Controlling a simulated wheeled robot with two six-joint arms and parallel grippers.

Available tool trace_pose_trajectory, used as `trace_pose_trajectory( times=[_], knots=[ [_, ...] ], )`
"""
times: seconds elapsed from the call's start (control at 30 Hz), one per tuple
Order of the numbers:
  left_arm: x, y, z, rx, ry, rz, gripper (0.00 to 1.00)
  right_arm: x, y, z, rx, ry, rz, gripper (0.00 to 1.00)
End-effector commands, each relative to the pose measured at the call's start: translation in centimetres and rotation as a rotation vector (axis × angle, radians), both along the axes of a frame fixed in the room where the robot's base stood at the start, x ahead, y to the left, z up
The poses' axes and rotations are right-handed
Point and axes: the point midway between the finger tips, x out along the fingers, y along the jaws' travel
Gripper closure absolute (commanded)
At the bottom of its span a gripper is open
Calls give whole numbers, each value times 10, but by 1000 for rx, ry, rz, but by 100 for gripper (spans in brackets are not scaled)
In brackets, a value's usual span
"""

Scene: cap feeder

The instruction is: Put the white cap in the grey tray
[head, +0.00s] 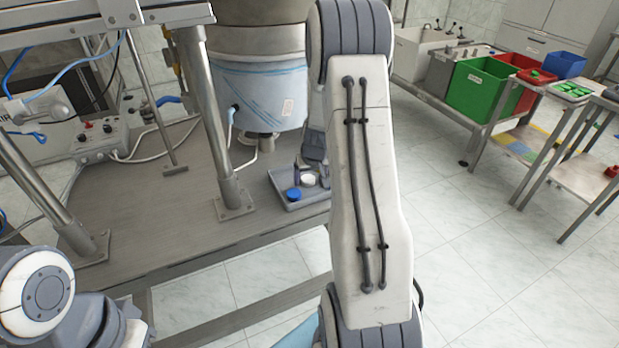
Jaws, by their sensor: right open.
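The grey tray (312,197) sits on the metal table, left of my right arm, which hides its right part. The white cap (308,180) shows inside the tray, toward its back. A blue cap (293,194) is in the tray in front of it, to the left. My right gripper (309,172) is open at the tray, with its fingers close around or just behind the white cap. I cannot tell whether they touch it. My left gripper is out of view; only part of the left arm shows at lower left.
The blue-and-steel feeder bowl (258,90) stands behind the tray. A steel post (215,130) rises left of it. A control box (98,138) is at the left. Green bin (483,90) and side tables stand far right. The table front is clear.

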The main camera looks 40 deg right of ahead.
Motion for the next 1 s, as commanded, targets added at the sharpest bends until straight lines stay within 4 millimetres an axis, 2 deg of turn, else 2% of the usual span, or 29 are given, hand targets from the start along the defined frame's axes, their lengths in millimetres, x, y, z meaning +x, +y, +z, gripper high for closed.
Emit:
trace_pose_trajectory(
  times=[0.5, 0.7, 0.87, 0.93, 1.0],
  knots=[
    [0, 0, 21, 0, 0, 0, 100, -34, 15, 94, -3, -3, 0, 22],
    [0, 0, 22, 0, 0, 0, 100, -41, 19, 110, 0, -1, -1, 22],
    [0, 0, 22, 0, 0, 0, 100, -42, 20, 112, 0, 1, 0, 22],
    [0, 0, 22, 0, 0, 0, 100, -41, 26, 113, 2, 2, 12, 22],
    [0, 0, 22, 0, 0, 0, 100, -37, 46, 116, 10, 8, 52, 22]
  ],
)
